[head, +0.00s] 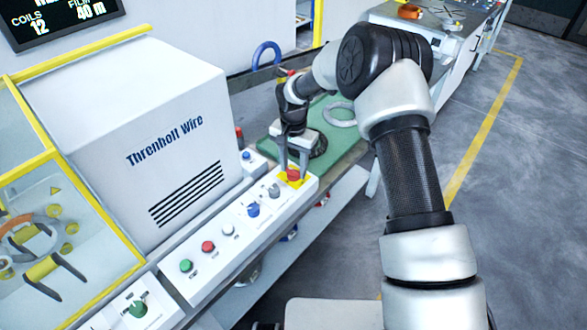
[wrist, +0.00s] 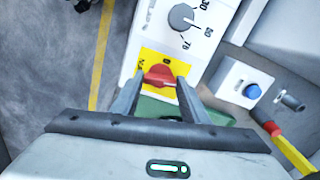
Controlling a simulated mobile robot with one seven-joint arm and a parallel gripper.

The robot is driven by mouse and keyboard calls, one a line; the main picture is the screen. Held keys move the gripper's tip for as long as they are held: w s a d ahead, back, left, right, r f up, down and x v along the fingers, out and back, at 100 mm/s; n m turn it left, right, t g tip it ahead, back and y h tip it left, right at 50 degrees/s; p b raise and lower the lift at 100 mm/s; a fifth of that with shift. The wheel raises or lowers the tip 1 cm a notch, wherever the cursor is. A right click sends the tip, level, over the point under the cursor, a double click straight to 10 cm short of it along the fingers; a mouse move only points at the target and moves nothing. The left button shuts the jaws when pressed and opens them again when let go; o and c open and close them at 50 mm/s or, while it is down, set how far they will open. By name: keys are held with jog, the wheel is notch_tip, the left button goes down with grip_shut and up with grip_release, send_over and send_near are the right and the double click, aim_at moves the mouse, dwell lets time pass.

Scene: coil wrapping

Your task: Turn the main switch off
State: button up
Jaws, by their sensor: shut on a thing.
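The main switch is a red rotary knob (head: 293,174) on a yellow plate at the far right end of the white control panel. In the wrist view the red knob (wrist: 158,75) sits between my two fingertips, with the yellow plate (wrist: 163,56) around it. My gripper (head: 292,166) points down over the panel end and is shut on the knob, a finger at either side. Marks show on the plate above and left of the knob. I cannot tell which mark the knob points at.
The panel (head: 222,252) also carries a grey dial (head: 273,190), a blue knob (head: 253,209) and red and green buttons. A small box with a blue button (wrist: 252,91) is close by. Open floor lies to the right.

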aim_at(293, 170)
jog(key=n+b, duration=0.1)
jog(key=n, duration=0.3)
jog(key=shift+f+n+b, duration=0.1)
jog(key=shift+n+b, duration=0.2)
jog(key=shift+b, duration=0.1)
jog(key=n+b, duration=0.1)
jog(key=n, duration=0.2)
jog(key=shift+n, duration=0.4)
jog(key=n, duration=0.3)
jog(key=shift+n, duration=2)
jog(key=o, duration=1.1)
jog(key=shift+c, duration=0.2)
jog(key=shift+r, duration=0.2)
notch_tip(293, 170, up, 17)
jog(key=shift+r, duration=0.15)
